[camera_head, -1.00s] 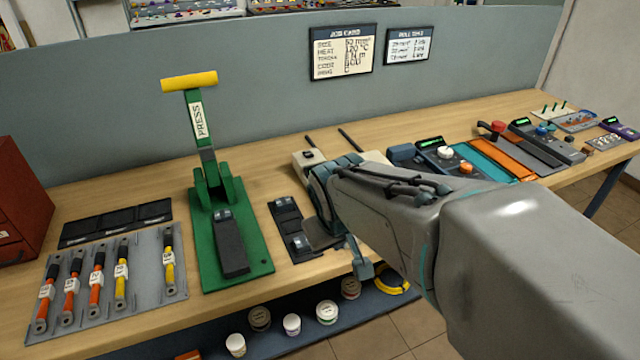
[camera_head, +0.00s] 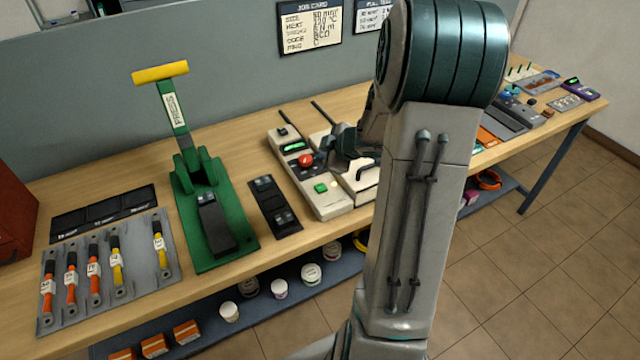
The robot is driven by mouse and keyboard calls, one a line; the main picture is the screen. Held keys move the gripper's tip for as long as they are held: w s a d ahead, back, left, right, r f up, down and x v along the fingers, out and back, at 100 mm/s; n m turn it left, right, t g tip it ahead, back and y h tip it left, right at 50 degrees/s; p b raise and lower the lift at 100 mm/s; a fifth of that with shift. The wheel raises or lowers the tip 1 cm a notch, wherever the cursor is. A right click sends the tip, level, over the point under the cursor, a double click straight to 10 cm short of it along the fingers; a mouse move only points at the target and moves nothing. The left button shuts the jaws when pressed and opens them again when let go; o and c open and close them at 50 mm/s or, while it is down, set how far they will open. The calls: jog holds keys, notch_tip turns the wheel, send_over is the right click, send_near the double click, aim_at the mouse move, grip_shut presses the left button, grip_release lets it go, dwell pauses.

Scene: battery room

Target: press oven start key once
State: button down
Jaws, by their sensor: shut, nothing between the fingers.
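A cream bench unit (camera_head: 330,207), which looks like the oven, stands on the bench just left of my arm. My gripper (camera_head: 335,148) is shut and empty, just right of the red knob and beyond the green key, apart from the key. My arm hides part of the gripper and the unit's right side.
A green press (camera_head: 213,235) with a yellow handle and a dark tray (camera_head: 274,208) stand to the left. A grey cable board (camera_head: 105,275) lies at the far left. Several pots (camera_head: 311,274) sit on the lower shelf. More devices (camera_head: 510,112) stand at the right.

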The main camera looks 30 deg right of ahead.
jog(key=shift+f, duration=0.15)
jog(key=b, duration=0.8)
send_over(324, 189)
notch_tip(324, 189, down, 7)
jog(key=shift+f, duration=0.2)
jog(key=shift+f+b, duration=0.45)
jog(key=shift+f, duration=0.1)
jog(key=shift+f, duration=0.1)
dwell(1.1)
jog(key=shift+f, duration=0.3)
jog(key=shift+f+b, duration=0.45)
dwell(0.6)
dwell(0.4)
jog(key=shift+r+p, duration=0.9)
jog(key=shift+p, duration=0.2)
